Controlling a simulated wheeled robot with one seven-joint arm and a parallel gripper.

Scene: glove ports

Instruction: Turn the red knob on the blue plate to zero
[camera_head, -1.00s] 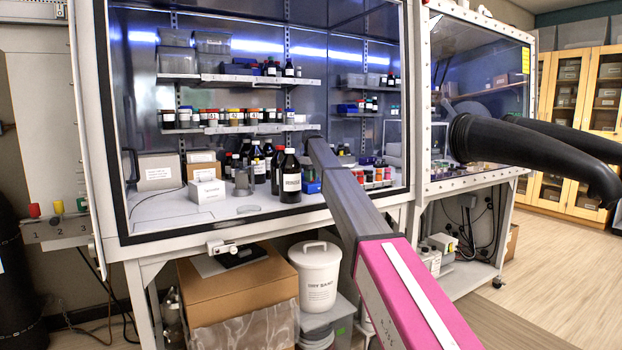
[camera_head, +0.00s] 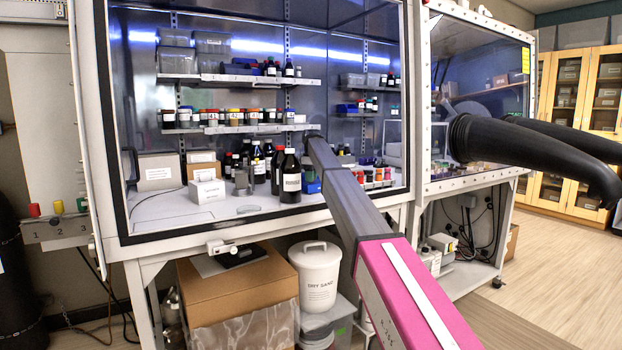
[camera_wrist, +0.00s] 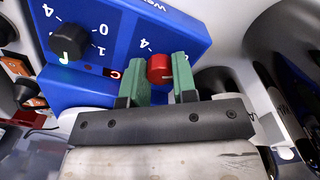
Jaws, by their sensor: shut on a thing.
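The blue plate (camera_wrist: 105,52) shows in the wrist view, with white numbers printed around its knobs. The red knob (camera_wrist: 160,69) sits at its lower right, between the green fingers of my gripper (camera_wrist: 161,72). My gripper is shut on the red knob. The knob has a pale mark on its face; most of its scale is hidden, with a "4" seen up and to its left. A black knob (camera_wrist: 70,43) on the same plate stands to the left, clear of the fingers.
In the head view, dark bottles (camera_head: 290,176) and a small white box (camera_head: 207,190) stand left of my arm inside the cabinet. Shelves with jars (camera_head: 240,129) are behind. A glove port's black sleeve (camera_head: 520,145) juts out at right.

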